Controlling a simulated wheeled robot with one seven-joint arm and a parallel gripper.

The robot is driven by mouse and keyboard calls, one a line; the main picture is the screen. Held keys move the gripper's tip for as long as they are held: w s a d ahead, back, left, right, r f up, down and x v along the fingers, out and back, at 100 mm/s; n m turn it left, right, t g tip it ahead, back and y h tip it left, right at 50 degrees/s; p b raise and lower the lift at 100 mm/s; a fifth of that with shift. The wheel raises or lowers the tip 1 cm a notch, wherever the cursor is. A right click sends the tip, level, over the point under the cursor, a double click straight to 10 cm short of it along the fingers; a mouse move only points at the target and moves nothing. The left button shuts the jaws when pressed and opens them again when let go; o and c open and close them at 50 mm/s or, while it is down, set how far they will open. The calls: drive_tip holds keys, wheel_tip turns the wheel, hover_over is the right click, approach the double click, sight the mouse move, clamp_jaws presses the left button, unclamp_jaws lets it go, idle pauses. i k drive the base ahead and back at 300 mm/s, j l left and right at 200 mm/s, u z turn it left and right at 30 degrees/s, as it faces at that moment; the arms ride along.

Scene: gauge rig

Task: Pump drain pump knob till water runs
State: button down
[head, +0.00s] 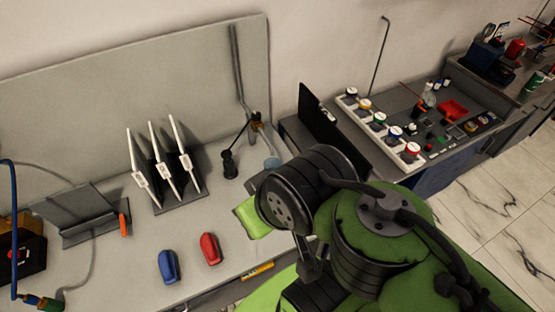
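A small black upright piece (229,164) stands on the grey bench near the back panel. I cannot tell for sure which part is the drain pump knob. A bluish round cup-like thing (272,163) sits right of the black piece, partly hidden behind my arm. I see no running water. My black and green arm fills the lower middle and right. I cannot make out my gripper's fingers.
A rack with several white tools (166,165) stands left of the black piece. A blue block (168,267) and a red block (210,249) lie on the bench in front. A side bench at right carries a white tray (352,120) with capped jars.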

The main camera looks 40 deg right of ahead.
sight(227, 154)
drive_tip(key=j+z, duration=0.55)
drive_tip(key=z, duration=0.25)
drive_tip(key=i+z, duration=0.1)
drive_tip(key=i, duration=0.3)
